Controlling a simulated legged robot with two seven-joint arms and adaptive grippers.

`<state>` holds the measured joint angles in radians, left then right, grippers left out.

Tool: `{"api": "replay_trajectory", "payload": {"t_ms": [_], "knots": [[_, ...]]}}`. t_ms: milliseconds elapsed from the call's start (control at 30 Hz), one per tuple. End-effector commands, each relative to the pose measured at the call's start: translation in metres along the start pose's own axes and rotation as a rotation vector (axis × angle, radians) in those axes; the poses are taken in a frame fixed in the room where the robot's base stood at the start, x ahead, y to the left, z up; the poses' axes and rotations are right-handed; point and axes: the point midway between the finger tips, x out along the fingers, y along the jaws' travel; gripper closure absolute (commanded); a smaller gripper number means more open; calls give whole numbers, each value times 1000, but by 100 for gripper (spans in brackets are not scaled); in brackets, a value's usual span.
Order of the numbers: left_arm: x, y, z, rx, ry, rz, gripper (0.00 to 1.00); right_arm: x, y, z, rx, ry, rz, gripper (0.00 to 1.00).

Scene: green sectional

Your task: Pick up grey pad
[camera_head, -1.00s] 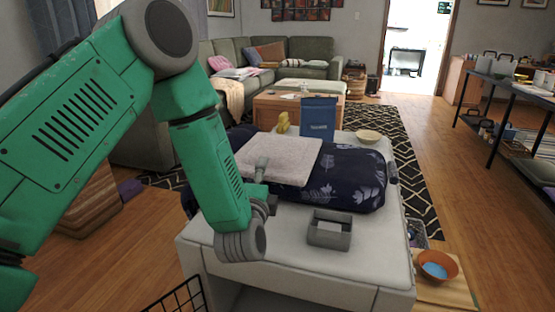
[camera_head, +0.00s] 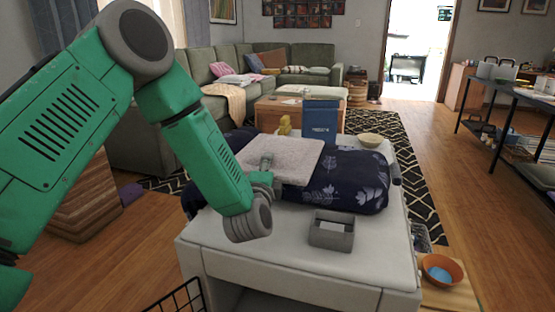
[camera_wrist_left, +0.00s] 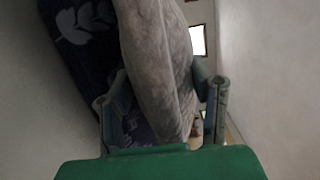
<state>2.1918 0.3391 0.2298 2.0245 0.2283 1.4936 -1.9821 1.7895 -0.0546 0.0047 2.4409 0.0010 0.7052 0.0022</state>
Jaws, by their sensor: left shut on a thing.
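The grey pad (camera_head: 298,158) is a flat, light grey, speckled square lying over a dark blue leaf-patterned cushion (camera_head: 345,185) on the white table (camera_head: 270,255). My left gripper (camera_head: 266,165) is at the pad's left front edge and shut on it. In the left wrist view the pad (camera_wrist_left: 160,60) runs up between the two fingers of the gripper (camera_wrist_left: 163,100), with the dark cushion (camera_wrist_left: 85,30) to its left. The pad looks slightly tilted. Whether its far side still touches the cushion cannot be told. My right gripper is not in view.
A grey open box (camera_head: 331,231) stands at the table's front. A blue bag (camera_head: 320,121), a yellow figure (camera_head: 284,125) and a pale bowl (camera_head: 370,140) stand behind the cushion. An orange bowl (camera_head: 441,270) is at the lower right. The table's front left is bare.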

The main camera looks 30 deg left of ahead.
Motion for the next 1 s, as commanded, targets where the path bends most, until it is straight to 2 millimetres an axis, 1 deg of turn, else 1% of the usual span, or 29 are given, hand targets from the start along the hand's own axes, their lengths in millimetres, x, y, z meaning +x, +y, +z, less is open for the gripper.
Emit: {"api": "replay_trajectory", "payload": {"t_ms": [67, 167, 267, 400, 500, 600, 767, 1000], "knots": [[0, 1, 0, 1, 0, 3, 69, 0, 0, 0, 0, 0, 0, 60], [0, -5, 0, 1, 1, 2, 69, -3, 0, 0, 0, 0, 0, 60], [0, -22, -1, 0, 2, 0, 69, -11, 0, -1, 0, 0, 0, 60], [0, -54, -1, 1, 2, -3, 69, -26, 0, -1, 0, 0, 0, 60], [0, -73, -1, 2, 2, -3, 69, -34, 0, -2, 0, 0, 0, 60], [0, -88, -1, 2, 1, -1, 69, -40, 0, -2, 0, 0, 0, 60], [0, -99, 0, 0, 0, 1, 69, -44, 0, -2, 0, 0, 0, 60], [0, -99, 0, 0, -1, 2, 69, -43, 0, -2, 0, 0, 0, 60]]}}
